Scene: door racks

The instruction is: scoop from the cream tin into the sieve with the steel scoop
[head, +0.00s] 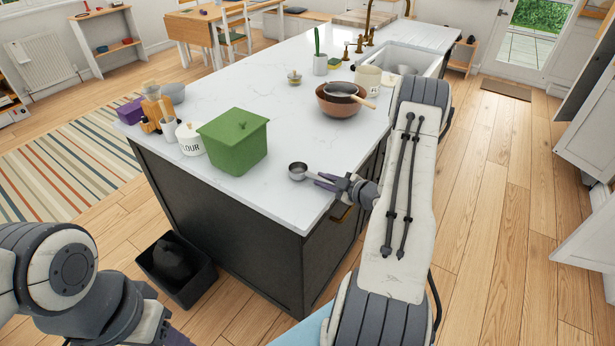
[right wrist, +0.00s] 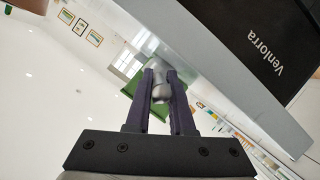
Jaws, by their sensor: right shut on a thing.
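My right gripper (head: 350,186) is shut on the handle of the steel scoop (head: 298,171) at the island's near right edge. The scoop's round bowl points left, over the white worktop; I cannot tell whether it holds anything. In the right wrist view, the purple fingers (right wrist: 160,88) close on the grey metal scoop (right wrist: 172,76). The sieve (head: 341,89), with a pale handle, rests on a brown bowl (head: 334,104) farther back. A cream tin (head: 367,77) stands behind it, beside my right arm. My left arm shows at lower left; its gripper is out of view.
A green lidded box (head: 238,146) and a white FLOUR canister (head: 190,140) stand left of the scoop. A small glass jar (head: 294,77) and a potted cactus (head: 320,64) are farther back. The worktop between scoop and bowl is clear. A sink (head: 410,60) lies behind the tin.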

